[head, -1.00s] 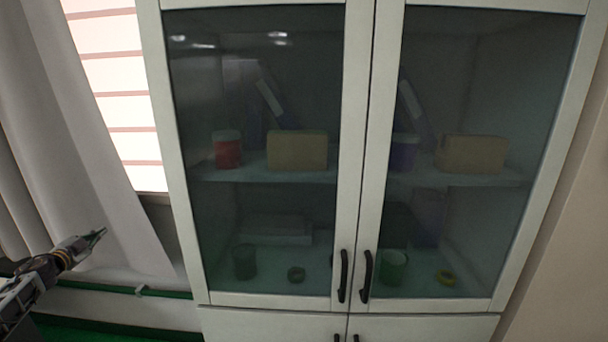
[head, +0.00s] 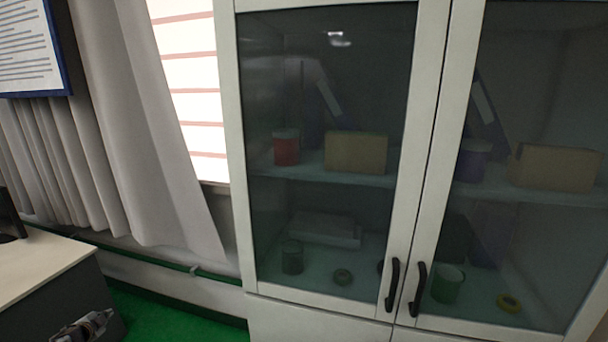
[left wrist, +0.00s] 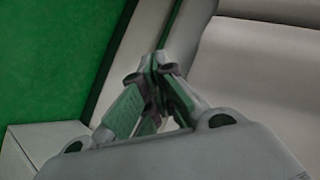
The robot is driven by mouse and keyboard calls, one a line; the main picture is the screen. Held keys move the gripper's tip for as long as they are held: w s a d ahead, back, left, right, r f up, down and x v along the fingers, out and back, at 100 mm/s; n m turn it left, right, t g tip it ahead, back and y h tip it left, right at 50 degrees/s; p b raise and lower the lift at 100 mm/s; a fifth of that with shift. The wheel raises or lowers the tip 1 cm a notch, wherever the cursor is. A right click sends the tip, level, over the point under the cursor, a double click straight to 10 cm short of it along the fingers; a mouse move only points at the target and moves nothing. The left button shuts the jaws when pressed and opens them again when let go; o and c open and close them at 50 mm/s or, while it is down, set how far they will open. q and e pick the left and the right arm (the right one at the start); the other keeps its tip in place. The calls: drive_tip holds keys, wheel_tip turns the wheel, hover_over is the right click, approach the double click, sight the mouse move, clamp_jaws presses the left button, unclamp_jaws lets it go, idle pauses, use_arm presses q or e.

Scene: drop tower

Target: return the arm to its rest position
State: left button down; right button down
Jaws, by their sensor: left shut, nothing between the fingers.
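My left gripper (left wrist: 158,62) is shut and empty in the left wrist view, with its green-padded fingers meeting at the tips. In the head view part of my left arm (head: 90,326) shows at the bottom left, low in front of the desk's dark side. It is well apart from the cabinet. My right gripper is in neither view.
A white cabinet (head: 427,130) with closed glass doors and black handles stands at the right, with boxes, cans and tape rolls inside. A desk (head: 35,262) stands at the left. Grey curtains (head: 140,130) hang by the window. The green floor (head: 165,318) between desk and cabinet looks clear.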

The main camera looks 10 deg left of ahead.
use_arm(q)
drive_tip(key=s+a+f+g+y, duration=0.1)
drive_tip(key=s+a+f+g, duration=0.25)
drive_tip(key=s, duration=0.85)
drive_tip(key=s+a+f+n+g, duration=0.15)
drive_tip(key=s+f, duration=0.35)
drive_tip(key=s, duration=0.6)
drive_tip(key=s+a+f+m+g+y, duration=0.1)
drive_tip(key=s+a+f+g, duration=0.25)
drive_tip(key=s, duration=0.85)
drive_tip(key=s+d+f+n+h, duration=0.1)
drive_tip(key=s+d+f+h, duration=0.15)
drive_tip(key=d+f, duration=1.05)
drive_tip(key=s+d+f+n+h, duration=0.15)
drive_tip(key=s+d+f, duration=0.25)
drive_tip(key=d+f, duration=0.95)
drive_tip(key=s+d+f+h, duration=0.1)
drive_tip(key=d+f+h, duration=0.1)
drive_tip(key=d, duration=1.9)
drive_tip(key=s+d+f+n+h+b, duration=0.1)
drive_tip(key=d+f+h, duration=0.1)
drive_tip(key=d, duration=1.9)
drive_tip(key=shift+s+f+n+h, duration=0.3)
drive_tip(key=shift+s+f, duration=0.1)
drive_tip(key=shift+f, duration=0.2)
drive_tip(key=shift+g, duration=0.25)
